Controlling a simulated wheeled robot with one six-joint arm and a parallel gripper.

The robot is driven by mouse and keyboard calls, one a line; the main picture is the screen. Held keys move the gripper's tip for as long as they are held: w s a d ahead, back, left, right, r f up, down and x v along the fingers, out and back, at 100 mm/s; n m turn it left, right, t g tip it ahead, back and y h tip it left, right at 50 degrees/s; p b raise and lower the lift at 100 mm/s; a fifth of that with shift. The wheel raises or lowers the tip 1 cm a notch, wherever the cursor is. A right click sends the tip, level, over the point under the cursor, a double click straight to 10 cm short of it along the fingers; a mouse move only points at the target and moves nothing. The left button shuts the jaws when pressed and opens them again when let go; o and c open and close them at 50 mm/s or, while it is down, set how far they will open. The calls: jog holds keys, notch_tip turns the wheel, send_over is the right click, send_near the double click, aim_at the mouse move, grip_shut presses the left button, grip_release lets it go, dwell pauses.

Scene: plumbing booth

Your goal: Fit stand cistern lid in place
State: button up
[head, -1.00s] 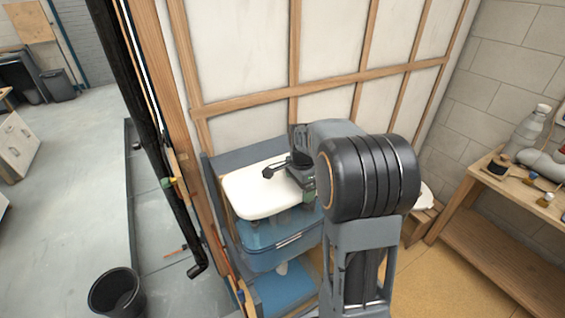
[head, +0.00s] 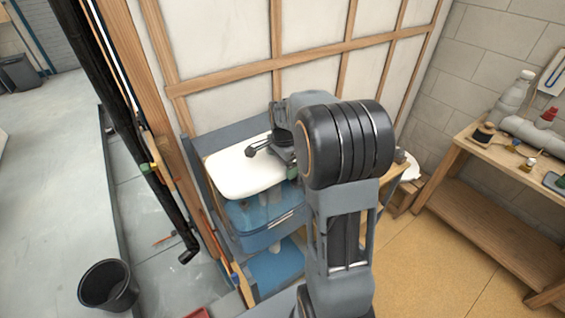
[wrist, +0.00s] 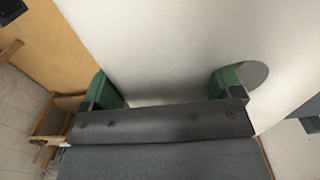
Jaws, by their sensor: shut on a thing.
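The white cistern lid (head: 243,172) is a flat slab with rounded corners, over the blue and grey shelf unit in the head view. Its right part is hidden behind my arm. I cannot tell whether it rests on the unit or is held just above it. My gripper (wrist: 165,90) shows two green fingers shut on the lid, which fills the middle of the wrist view (wrist: 165,45). In the head view the fingers are mostly hidden by my arm.
The shelf unit (head: 262,240) stands against the wood-framed wall. A black bucket (head: 108,288) is on the floor at the lower left. A wooden workbench (head: 500,165) with a bottle and pipes stands at the right. A black pipe (head: 110,100) runs down at the left.

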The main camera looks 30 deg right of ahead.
jog(key=shift+f+b, duration=2.15)
jog(key=shift+f, duration=1)
jog(key=shift+f, duration=0.1)
jog(key=o, duration=1.3)
jog(key=shift+o, duration=0.3)
jog(key=shift+f, duration=0.15)
notch_tip(320, 180, up, 14)
jog(key=shift+r, duration=0.1)
